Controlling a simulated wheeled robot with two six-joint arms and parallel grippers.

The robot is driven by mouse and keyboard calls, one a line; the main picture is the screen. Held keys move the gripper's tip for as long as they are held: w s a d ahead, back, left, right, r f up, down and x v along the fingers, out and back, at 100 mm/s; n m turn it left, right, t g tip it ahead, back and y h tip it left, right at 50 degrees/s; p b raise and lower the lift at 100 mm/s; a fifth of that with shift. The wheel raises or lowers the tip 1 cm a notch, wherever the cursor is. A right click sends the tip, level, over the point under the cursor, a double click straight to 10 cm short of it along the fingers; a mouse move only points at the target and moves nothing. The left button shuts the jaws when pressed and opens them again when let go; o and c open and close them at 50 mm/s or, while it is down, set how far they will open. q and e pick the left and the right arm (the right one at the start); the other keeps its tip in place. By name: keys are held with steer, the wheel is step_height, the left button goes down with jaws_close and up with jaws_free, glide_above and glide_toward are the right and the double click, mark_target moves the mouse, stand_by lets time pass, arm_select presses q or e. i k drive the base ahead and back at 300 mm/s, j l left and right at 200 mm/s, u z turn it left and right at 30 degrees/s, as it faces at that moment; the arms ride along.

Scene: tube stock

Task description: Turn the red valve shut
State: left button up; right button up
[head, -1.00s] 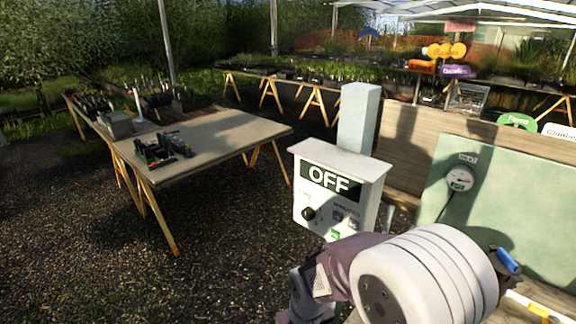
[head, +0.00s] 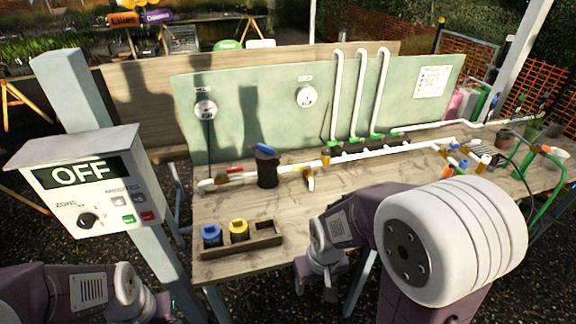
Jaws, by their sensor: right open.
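A small red piece (head: 235,170), which looks like the red valve's handle, sits on the white pipe (head: 290,167) near its left end, at the back left of the bench. It is too small to tell which way it is turned. My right gripper (head: 318,288) hangs at the bench's front edge, right of the wooden tray, well short of the red piece. It is open and nothing shows in it. My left gripper (head: 167,307) is low at the bottom left, below the control box, and its jaws are not clear.
A dark cylinder with a blue top (head: 267,168) stands just right of the red piece. A wooden tray (head: 266,240) holds a blue and a yellow part. The OFF control box (head: 85,182) is on a post at left. A green board (head: 250,130) with gauges stands behind.

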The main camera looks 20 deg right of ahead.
mark_target(235, 169)
steer(key=i+l+u, duration=0.1)
steer(key=i+u, duration=0.15)
steer(key=u, duration=0.15)
steer(key=i+l+u, duration=0.15)
steer(key=i+u, duration=0.15)
steer(key=u, duration=0.15)
steer(key=i+l+u, duration=0.2)
steer(key=u, duration=0.2)
